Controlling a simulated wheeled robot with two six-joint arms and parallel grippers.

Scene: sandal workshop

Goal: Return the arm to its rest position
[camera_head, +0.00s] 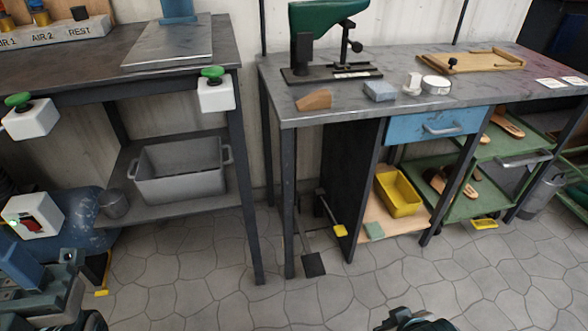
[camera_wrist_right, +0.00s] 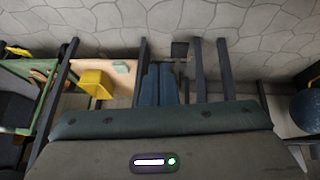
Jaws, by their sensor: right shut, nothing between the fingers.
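My right gripper (camera_wrist_right: 159,70) shows in the right wrist view. Its two blue fingers lie side by side, shut with nothing between them, over the floor and table legs. In the head view a dark piece of my right arm (camera_head: 415,321) shows at the bottom edge, apart from the tables. My left arm (camera_head: 45,295) is at the lower left of the head view, with a blue part near the left edge. Its fingertips are not clear.
The right workbench (camera_head: 445,102) holds a green-topped press (camera_head: 325,25), a wooden tray (camera_head: 470,62) and small blocks. A grey bin (camera_head: 180,172) is on the left table's shelf. A yellow bin (camera_head: 398,192) sits under the workbench. The floor in front (camera_head: 340,295) is clear.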

